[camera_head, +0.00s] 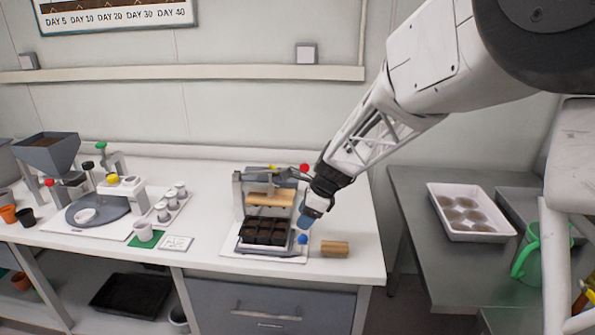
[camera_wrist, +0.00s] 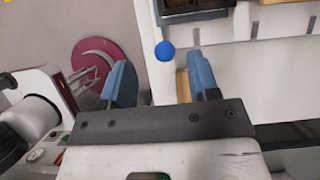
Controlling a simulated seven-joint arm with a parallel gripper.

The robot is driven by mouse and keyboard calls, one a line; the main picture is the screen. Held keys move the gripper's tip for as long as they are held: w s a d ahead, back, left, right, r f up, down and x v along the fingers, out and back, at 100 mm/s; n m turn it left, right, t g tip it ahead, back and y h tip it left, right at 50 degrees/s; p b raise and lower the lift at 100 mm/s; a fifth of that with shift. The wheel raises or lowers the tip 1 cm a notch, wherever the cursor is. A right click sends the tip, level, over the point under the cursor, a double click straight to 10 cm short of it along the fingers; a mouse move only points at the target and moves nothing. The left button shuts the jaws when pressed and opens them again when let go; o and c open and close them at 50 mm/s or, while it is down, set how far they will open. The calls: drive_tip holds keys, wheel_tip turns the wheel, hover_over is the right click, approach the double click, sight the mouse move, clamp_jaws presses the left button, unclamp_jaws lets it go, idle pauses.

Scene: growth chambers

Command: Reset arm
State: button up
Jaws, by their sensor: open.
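My gripper (camera_head: 307,219) is at the right end of the white bench, above and beside a small press-like station (camera_head: 265,205). In the wrist view my gripper (camera_wrist: 160,82) has its two blue fingers spread apart with nothing between them. A blue knob (camera_head: 302,239) at the station's front right corner lies just below the fingertips in the head view; it also shows in the wrist view (camera_wrist: 165,51). The station holds a dark seedling tray (camera_head: 265,232) under a wooden bar.
A wooden block (camera_head: 335,247) lies right of the station near the bench edge. At left stand a grey hopper (camera_head: 50,152), a turntable device (camera_head: 98,210) and small white cups. A grey side table (camera_head: 470,262) holds a white tray (camera_head: 436,215) and a green watering can (camera_head: 527,257).

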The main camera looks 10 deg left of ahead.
drive_tip(key=s+d+r+n+t+h, duration=0.1)
drive_tip(key=s+d+r+n, duration=0.4)
drive_tip(key=s+d, duration=0.3)
drive_tip(key=s+d+r+n+h, duration=0.1)
drive_tip(key=s+d+r+n, duration=0.35)
drive_tip(key=s+d, duration=0.35)
drive_tip(key=s+d+n+h, duration=0.1)
drive_tip(key=s+d+n, duration=0.1)
drive_tip(key=s, duration=0.4)
drive_tip(key=s+d+n+t+h, duration=0.1)
drive_tip(key=s+d+n, duration=0.2)
drive_tip(key=s, duration=0.4)
drive_tip(key=s+d+r+n+h, duration=0.1)
drive_tip(key=s+d+n, duration=0.2)
drive_tip(key=s, duration=0.4)
drive_tip(key=shift+s+d+t, duration=0.15)
drive_tip(key=shift+d+t, duration=0.15)
drive_tip(key=shift+r, duration=0.1)
